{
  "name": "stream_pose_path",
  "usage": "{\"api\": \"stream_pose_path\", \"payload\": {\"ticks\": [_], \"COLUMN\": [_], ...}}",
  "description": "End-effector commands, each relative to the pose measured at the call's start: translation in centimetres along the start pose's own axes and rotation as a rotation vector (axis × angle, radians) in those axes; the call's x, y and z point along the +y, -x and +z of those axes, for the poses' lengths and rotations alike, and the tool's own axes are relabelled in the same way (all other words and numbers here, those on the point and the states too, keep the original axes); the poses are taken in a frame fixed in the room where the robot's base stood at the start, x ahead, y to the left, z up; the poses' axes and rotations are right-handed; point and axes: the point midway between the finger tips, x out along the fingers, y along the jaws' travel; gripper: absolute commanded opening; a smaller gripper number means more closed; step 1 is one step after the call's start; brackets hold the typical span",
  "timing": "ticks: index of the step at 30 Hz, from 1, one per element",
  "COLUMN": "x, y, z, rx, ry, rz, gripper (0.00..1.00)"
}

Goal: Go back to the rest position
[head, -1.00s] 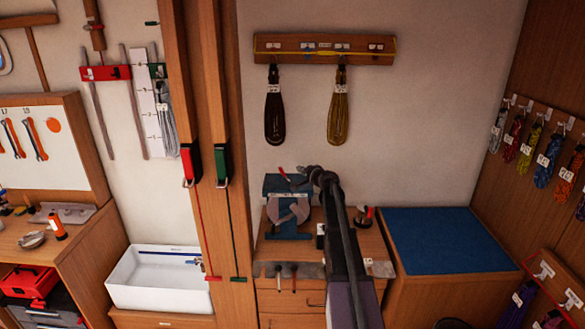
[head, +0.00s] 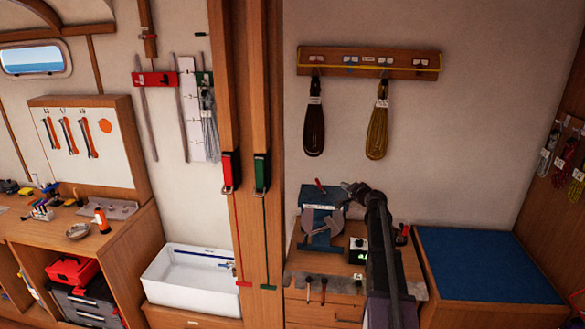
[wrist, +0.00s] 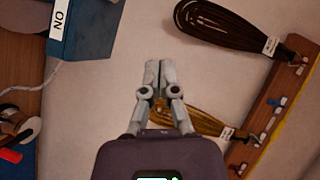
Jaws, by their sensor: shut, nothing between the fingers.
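My gripper (wrist: 159,72) is shut and empty in the wrist view, its two grey fingers together in front of the pale wall. In the head view my arm reaches up from the bottom edge, right of the middle, and its far end is beside the blue machine on the wooden cabinet; the fingers are hard to make out there. A dark coiled line (head: 314,127) and a yellow coiled line (head: 377,132) hang from a wooden rack (head: 340,64) on the wall. Both also show in the wrist view, the dark one (wrist: 225,25) at the top and the yellow one (wrist: 195,118) partly behind my gripper.
The blue machine (head: 320,222) stands close to my arm. Right of it is a cabinet with a blue top (head: 485,262), which is clear. A white sink (head: 190,280) and a wooden post (head: 262,60) are to the left. More coiled lines (head: 563,150) hang at far right.

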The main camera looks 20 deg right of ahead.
Motion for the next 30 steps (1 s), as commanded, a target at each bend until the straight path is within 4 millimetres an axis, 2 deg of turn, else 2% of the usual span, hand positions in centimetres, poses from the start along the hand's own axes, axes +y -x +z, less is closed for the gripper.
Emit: {"api": "stream_pose_path", "payload": {"ticks": [5,8,11,14,20,24,26,30], "x": [0.0,0.1,0.3,0.7,2.4,4.3,5.2,7.7], "y": [0.0,0.1,0.2,0.5,2.5,5.0,6.3,10.2], "z": [0.5,2.0,4.7,8.7,18.7,25.7,28.6,34.6], "rx": [-0.008,-0.034,-0.086,-0.162,-0.366,-0.520,-0.587,-0.740], "ry": [0.005,0.026,0.062,0.118,0.271,0.391,0.443,0.570], "rz": [0.003,0.013,0.031,0.062,0.158,0.244,0.286,0.398], "gripper": [0.00,0.00,0.00,0.00,0.00,0.00,0.00,0.00]}}
